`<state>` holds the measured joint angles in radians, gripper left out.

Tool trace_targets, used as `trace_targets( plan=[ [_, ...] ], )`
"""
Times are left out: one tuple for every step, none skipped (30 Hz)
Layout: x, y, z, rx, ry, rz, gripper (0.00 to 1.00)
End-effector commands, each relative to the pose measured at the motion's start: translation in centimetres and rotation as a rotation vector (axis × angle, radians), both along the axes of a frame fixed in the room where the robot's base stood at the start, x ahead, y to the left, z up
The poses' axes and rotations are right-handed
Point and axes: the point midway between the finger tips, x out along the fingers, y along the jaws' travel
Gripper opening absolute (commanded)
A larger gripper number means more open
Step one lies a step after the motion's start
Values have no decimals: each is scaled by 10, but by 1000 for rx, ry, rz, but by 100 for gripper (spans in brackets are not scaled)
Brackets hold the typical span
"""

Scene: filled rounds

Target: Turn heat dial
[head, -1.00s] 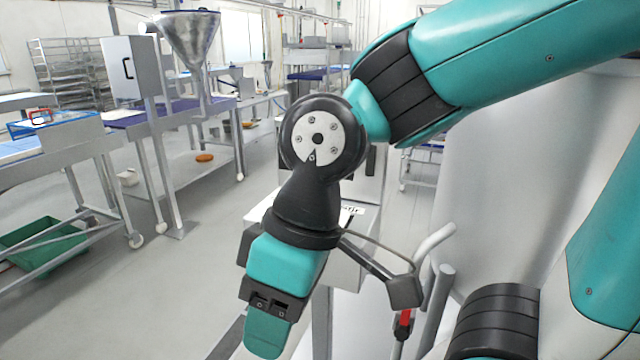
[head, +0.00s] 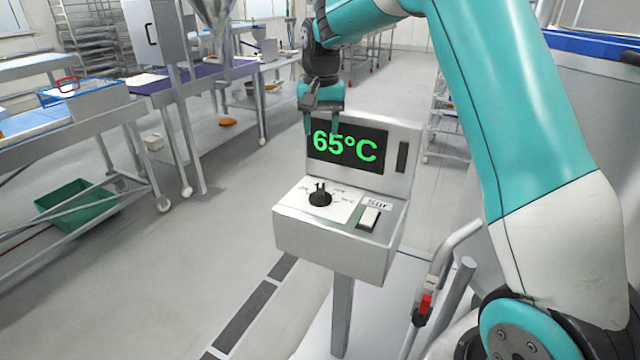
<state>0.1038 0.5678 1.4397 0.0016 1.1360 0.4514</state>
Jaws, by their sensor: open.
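The heat dial (head: 320,195) is a black knob on a white scale plate, on the sloping top of a grey control box (head: 318,238). Its small temperature labels are too small to read. The box's upright display (head: 346,146) shows 65°C in green digits. My gripper (head: 322,132) is open and empty, fingers pointing down. It is above and apart from the dial, in front of the display's upper part in the picture.
A stir switch (head: 369,218) sits right of the dial. A grey post (head: 342,315) carries the box. A bent pipe handle with a red part (head: 424,306) stands to the right. Steel tables (head: 100,115) and a green crate (head: 75,208) are at left. The floor between is clear.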

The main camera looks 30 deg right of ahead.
Motion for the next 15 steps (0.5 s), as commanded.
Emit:
trace_targets(
  plan=[
    [0,0,-6,0,2,0,49],
    [0,1,-10,0,4,1,49],
    [-1,1,-16,0,4,2,49],
    [-1,1,-22,1,5,3,49],
    [-1,2,-28,1,5,3,49],
    [-1,2,-37,1,5,4,49],
    [-1,2,-44,1,5,4,49],
    [-1,2,-51,1,7,5,49],
    [-1,2,-60,1,5,5,49],
    [-1,2,-67,1,5,5,49],
    [-1,2,-73,1,5,6,49],
    [-2,3,-83,1,6,6,49],
    [-1,3,-89,0,4,6,49],
    [-1,3,-96,1,5,6,49],
    [-1,3,-105,1,5,6,49]
  ],
)
